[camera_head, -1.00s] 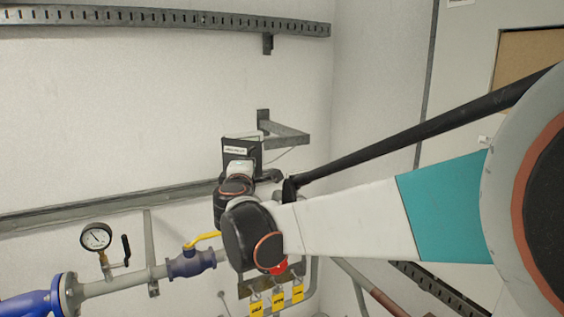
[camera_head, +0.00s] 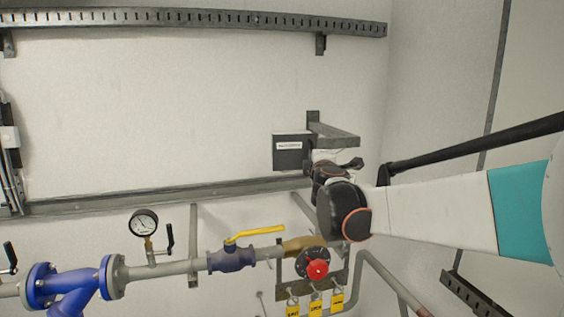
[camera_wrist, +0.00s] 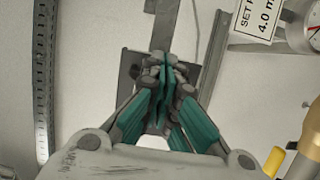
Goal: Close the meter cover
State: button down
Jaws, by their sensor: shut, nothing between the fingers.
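The meter cover looks like a dark grey box front with a white label (camera_head: 288,158), on the back wall beside a metal bracket. From the head it looks flat and upright; I cannot tell whether it is fully closed. My gripper (camera_wrist: 165,62) is shut and empty, its teal-sided fingers together. In the wrist view the fingers lie over a dark grey plate, probably the cover or its box, and hide part of it; contact cannot be judged. In the head view my wrist is at the box's lower right and hides the fingers.
A grey bracket (camera_head: 338,136) juts out beside the box. Below run pipes with a yellow-handled valve (camera_head: 258,233), a red knob (camera_head: 317,269), yellow tags (camera_head: 315,307) and a pressure gauge (camera_head: 144,222). A slotted rail (camera_head: 180,17) runs above. The wall left of the box is clear.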

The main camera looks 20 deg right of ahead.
jog(key=shift+w+d, duration=0.35)
jog(key=shift+d, duration=0.1)
dwell(0.5)
